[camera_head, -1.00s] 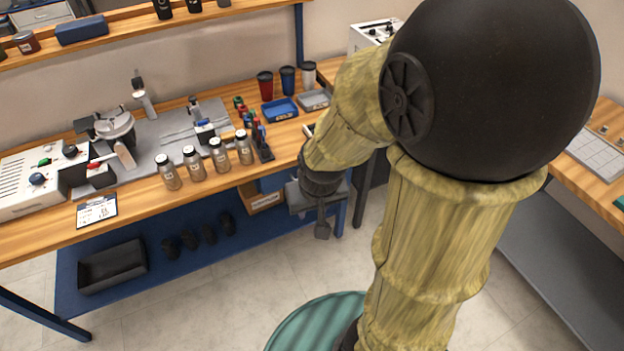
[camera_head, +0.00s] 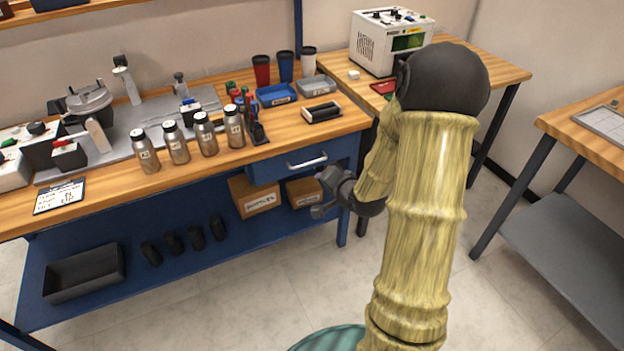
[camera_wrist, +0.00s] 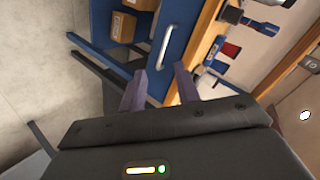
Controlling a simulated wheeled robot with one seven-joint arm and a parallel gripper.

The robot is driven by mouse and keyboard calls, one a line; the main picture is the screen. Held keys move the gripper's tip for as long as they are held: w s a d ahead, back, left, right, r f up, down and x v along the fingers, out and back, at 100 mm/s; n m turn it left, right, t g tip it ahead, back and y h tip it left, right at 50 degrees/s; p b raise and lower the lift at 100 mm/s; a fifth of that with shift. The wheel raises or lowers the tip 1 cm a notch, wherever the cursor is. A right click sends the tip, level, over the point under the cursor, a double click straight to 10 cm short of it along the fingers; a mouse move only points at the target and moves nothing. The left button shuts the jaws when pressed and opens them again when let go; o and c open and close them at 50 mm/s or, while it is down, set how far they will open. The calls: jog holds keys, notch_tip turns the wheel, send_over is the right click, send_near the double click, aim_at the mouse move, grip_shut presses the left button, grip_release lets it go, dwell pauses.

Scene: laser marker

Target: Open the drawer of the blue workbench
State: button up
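The blue workbench (camera_head: 112,198) has a wooden top and a blue frame. Its blue drawer (camera_head: 268,172) sits under the right end of the top and looks closed. A silver bar handle (camera_head: 307,161) runs across the drawer front. In the wrist view the handle (camera_wrist: 166,46) shows ahead of the fingers, between their lines. My gripper (camera_head: 321,192) is in front of the drawer, just right of and below the handle in the head view. In the wrist view my gripper (camera_wrist: 160,87) has its two fingers apart with nothing between them. It appears apart from the handle.
Cardboard boxes (camera_head: 254,197) sit on the lower shelf below the drawer. Several metal bottles (camera_head: 178,143) stand on the benchtop. A white machine (camera_head: 378,42) stands on the table to the right. Another table (camera_head: 590,145) is at far right. The floor before the bench is clear.

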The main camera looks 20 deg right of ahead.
jog(key=w+d+f+m+t+b, duration=0.2)
jog(key=d+f+m+t+b, duration=0.2)
jog(key=f+m+b, duration=0.1)
jog(key=shift+d+f+m+y+b, duration=0.3)
jog(key=shift+f+b, duration=0.45)
jog(key=shift+f, duration=0.15)
